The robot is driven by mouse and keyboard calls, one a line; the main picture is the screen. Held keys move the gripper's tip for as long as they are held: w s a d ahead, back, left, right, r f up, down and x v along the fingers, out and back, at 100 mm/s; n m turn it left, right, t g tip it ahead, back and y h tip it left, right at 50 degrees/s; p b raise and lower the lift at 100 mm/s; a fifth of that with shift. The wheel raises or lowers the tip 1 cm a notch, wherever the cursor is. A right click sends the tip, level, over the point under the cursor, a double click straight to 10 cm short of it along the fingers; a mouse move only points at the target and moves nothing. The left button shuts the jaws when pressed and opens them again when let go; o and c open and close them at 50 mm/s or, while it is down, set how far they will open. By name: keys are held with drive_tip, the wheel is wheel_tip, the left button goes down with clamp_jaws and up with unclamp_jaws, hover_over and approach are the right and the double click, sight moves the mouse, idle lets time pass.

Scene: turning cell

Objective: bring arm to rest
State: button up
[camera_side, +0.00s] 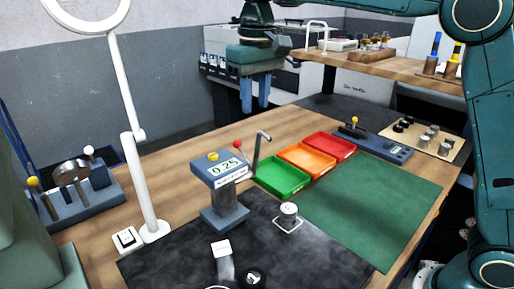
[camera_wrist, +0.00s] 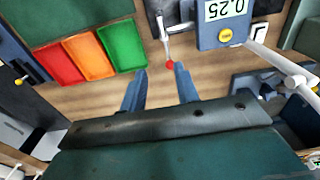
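My gripper (camera_side: 256,94) hangs above the workbench in the side view, its two blue fingers pointing down and apart. It is high over the bench, behind the grey gauge stand (camera_side: 222,190) and the trays. In the wrist view my gripper (camera_wrist: 160,88) shows two separate fingers with bare wooden bench between them and nothing held. The fingers touch no object that I can see.
Green (camera_side: 284,175), orange (camera_side: 307,159) and red (camera_side: 331,146) trays lie in a row. A white lamp arm (camera_side: 137,170) rises at left. The green mat (camera_side: 375,210) is clear.

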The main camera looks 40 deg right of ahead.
drive_tip(key=s+d+f+t, duration=0.15)
drive_tip(key=s+d, duration=0.25)
drive_tip(key=s, duration=0.7)
drive_tip(key=s+d+t, duration=0.2)
drive_tip(key=s+d, duration=0.3)
drive_tip(key=s, duration=0.5)
drive_tip(key=s+d+f+t, duration=0.1)
drive_tip(key=s+f, duration=0.4)
drive_tip(key=s, duration=0.2)
drive_tip(key=shift+s+f+t, duration=0.2)
drive_tip(key=shift+f+t, duration=0.05)
drive_tip(key=shift+t, duration=0.1)
drive_tip(key=shift+d, duration=0.1)
